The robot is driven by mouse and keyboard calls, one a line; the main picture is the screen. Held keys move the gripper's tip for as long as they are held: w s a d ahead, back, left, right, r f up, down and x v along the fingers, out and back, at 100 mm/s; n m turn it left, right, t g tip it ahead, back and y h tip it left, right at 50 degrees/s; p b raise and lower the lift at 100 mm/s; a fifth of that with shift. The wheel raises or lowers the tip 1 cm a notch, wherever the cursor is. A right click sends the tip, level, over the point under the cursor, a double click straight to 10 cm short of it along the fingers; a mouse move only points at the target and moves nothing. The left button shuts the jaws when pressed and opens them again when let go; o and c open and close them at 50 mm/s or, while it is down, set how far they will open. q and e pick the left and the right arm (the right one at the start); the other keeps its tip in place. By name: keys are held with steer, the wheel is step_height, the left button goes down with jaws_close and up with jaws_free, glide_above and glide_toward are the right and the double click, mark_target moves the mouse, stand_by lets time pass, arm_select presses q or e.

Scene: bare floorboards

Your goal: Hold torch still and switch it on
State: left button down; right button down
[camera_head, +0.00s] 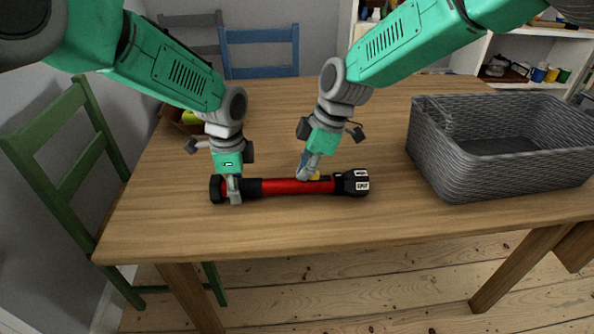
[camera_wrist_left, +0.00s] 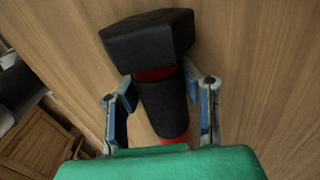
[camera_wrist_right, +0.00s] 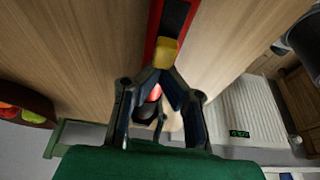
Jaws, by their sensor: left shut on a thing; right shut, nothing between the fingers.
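The torch (camera_head: 285,187) is red with black ends and lies along the table, its wide black head at the right. My left gripper (camera_head: 233,192) is shut around its black part near the left end. The left wrist view shows the fingers on both sides of this black grip (camera_wrist_left: 163,106) with the black end cap beyond. My right gripper (camera_head: 307,172) is shut and empty, its tips at the torch's middle by a yellow switch (camera_head: 314,177). In the right wrist view the fingertips are right at the yellow switch (camera_wrist_right: 166,52); whether they touch it I cannot tell.
A grey woven basket (camera_head: 470,185) stands empty on the right of the wooden table (camera_head: 300,232). A bowl with fruit (camera_head: 180,118) is at the far left, behind my left arm. A green chair (camera_head: 70,170) and a blue chair (camera_head: 262,50) stand around the table.

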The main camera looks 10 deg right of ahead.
steer(key=shift+d, duration=1.05)
steer(key=shift+a+f, duration=0.1)
steer(key=shift+a, duration=0.4)
steer(key=a, duration=0.3)
steer(key=shift+a, duration=0.15)
steer(key=v, duration=1)
steer(key=shift+d, duration=0.2)
arm_select(q)
steer(key=c, duration=1)
jaws_free()
steer(key=shift+c, duration=0.2)
